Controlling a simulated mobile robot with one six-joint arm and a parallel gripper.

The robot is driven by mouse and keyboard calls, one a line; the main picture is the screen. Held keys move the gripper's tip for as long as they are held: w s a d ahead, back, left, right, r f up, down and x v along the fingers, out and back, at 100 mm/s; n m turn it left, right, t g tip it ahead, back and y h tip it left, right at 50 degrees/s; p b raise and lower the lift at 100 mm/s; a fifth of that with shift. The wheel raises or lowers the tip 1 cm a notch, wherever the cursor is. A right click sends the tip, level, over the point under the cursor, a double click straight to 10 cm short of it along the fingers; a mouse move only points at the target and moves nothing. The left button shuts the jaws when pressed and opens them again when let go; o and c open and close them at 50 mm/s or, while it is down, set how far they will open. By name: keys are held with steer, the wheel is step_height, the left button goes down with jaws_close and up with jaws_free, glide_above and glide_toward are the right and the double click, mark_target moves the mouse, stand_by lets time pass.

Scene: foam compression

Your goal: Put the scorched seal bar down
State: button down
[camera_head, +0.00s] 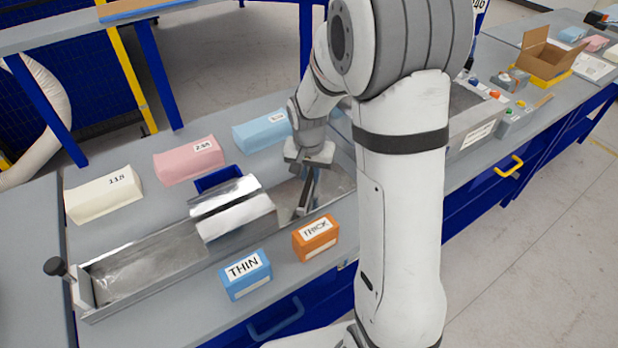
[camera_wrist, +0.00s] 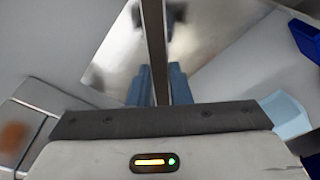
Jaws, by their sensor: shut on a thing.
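My gripper (camera_head: 310,172) is low over the right part of a long metal trough on the bench. It is shut on the seal bar (camera_head: 303,201), a narrow dark bar with a lighter edge, which slants down toward the trough's front side. In the wrist view the bar (camera_wrist: 154,38) runs up the picture from between the two blue-grey fingers of my gripper (camera_wrist: 159,88). Whether the bar touches the metal below cannot be told. My arm hides part of the trough's right side. Scorch marks cannot be made out.
A shiny metal cover (camera_head: 232,207) crosses the trough (camera_head: 150,265) left of my gripper. Blue THIN (camera_head: 245,275) and orange THICK (camera_head: 315,238) blocks stand in front. Cream (camera_head: 103,198), pink (camera_head: 189,162) and light-blue (camera_head: 262,132) blocks and a dark-blue bin (camera_head: 218,179) lie behind.

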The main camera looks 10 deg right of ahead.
step_height(320, 180, down, 3)
steer(key=shift+r, duration=0.2)
steer(key=shift+s+r, duration=0.1)
steer(key=shift+d, duration=0.1)
steer(key=c, duration=1.3)
jaws_free()
steer(key=shift+c, duration=0.2)
